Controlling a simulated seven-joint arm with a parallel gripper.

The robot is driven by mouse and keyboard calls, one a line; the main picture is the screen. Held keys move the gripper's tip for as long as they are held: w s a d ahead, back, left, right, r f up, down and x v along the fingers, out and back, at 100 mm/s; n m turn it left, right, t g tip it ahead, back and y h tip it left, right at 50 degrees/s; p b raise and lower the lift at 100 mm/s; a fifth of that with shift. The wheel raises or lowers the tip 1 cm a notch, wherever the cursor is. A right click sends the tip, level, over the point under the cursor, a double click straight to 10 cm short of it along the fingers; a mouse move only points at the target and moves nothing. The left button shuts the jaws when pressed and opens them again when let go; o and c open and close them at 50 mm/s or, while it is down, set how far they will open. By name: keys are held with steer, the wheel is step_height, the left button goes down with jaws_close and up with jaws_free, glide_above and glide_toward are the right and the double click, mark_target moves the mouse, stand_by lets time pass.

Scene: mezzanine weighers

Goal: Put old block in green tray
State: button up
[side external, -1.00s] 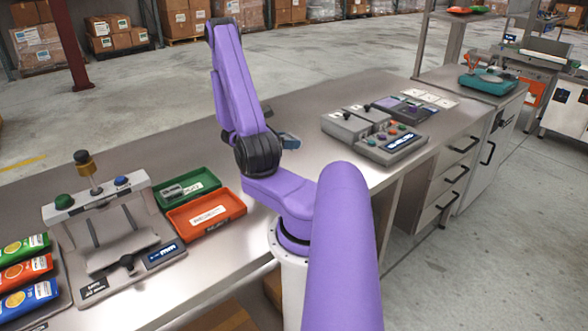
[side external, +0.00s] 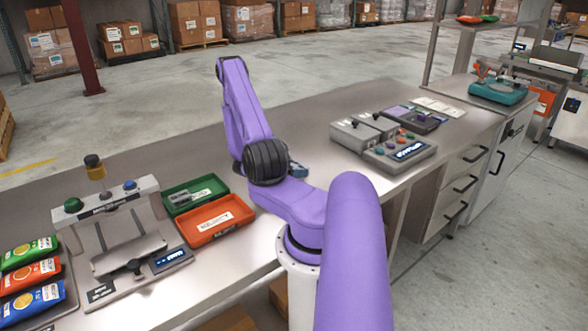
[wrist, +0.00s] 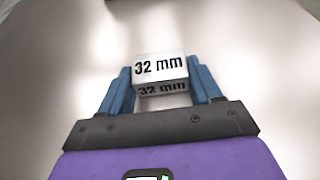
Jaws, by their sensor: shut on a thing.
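My gripper (wrist: 160,90) is shut on a white block marked "32 mm" (wrist: 158,68), held between its blue fingers in the wrist view. In the side view the gripper (side external: 298,170) is partly hidden behind my arm, over the metal bench to the right of the trays, and the block cannot be made out there. The green tray (side external: 220,187) lies behind the orange tray (side external: 232,221). A dark grey piece and a white label show inside the green tray. I cannot tell how high the held block is above the bench.
A press-like weigher (side external: 125,245) stands left of the trays, with colored packets (side external: 32,272) beside it. A grey control box (side external: 400,150) with knobs stands to the right. The bench between the gripper and the green tray looks clear.

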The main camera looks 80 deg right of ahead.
steer(key=shift+f, duration=0.1)
steer(key=o, duration=1.2)
